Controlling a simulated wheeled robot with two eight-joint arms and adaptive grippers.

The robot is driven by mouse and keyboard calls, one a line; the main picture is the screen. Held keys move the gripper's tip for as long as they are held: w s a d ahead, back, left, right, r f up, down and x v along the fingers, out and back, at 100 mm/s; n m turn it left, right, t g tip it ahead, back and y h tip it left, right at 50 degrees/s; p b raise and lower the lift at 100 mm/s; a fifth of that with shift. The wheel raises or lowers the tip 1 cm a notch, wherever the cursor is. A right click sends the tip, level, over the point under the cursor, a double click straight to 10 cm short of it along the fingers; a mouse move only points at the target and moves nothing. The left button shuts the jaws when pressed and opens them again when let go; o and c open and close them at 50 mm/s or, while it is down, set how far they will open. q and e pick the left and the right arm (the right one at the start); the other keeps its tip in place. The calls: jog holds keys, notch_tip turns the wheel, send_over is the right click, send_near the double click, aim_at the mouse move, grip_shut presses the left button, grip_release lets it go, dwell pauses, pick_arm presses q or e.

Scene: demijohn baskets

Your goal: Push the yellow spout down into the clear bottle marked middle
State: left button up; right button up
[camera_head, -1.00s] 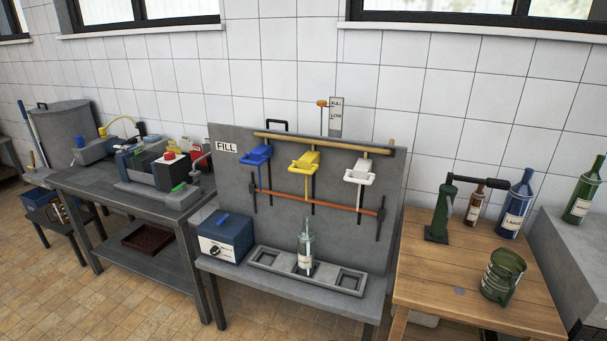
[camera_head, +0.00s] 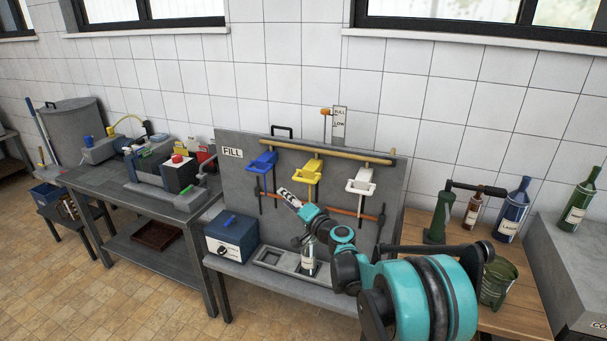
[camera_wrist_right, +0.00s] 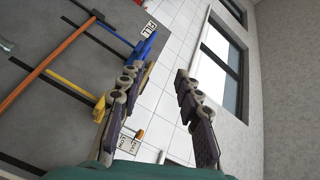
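The yellow spout (camera_head: 309,170) hangs between the blue and white ones on the grey FILL panel. It also shows in the right wrist view (camera_wrist_right: 76,86), partly behind a finger. The clear bottle (camera_head: 309,259) stands upright in the middle of the grey tray, below the spout. My right forearm partly covers it, and its label is too small to read. My right gripper (camera_head: 288,197) is in front of the panel, left of and below the yellow spout. In the right wrist view (camera_wrist_right: 156,76) its fingers are spread with nothing between them. My left gripper is out of view.
The blue spout (camera_head: 262,162) and white spout (camera_head: 361,183) flank the yellow one. An orange-brown bar (camera_head: 343,211) crosses below them. A blue box (camera_head: 231,237) stands left of the tray (camera_head: 268,256). The wooden table (camera_head: 520,314) at right holds bottles and a green jug (camera_head: 499,283).

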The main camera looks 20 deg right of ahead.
aim_at(305, 182)
jog(key=w+d+f+m+t+h+p, duration=0.1)
jog(key=w+d+f+m+h, duration=0.15)
jog(key=d, duration=0.25)
jog(key=w+d+f+m+t+h+p, duration=0.1)
jog(key=w+d+m+t, duration=0.15)
jog(key=d, duration=0.35)
jog(key=shift+m+g, duration=0.3)
jog(key=shift+g, duration=0.15)
jog(key=w, duration=0.2)
jog(key=w+b, duration=0.1)
jog(key=w, duration=0.2)
jog(key=w+a, duration=0.1)
jog(key=w, duration=0.1)
jog(key=shift+w+r, duration=0.25)
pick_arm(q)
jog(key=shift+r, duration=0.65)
pick_arm(e)
jog(key=shift+w+r, duration=0.15)
jog(key=shift+w, duration=0.25)
grip_shut()
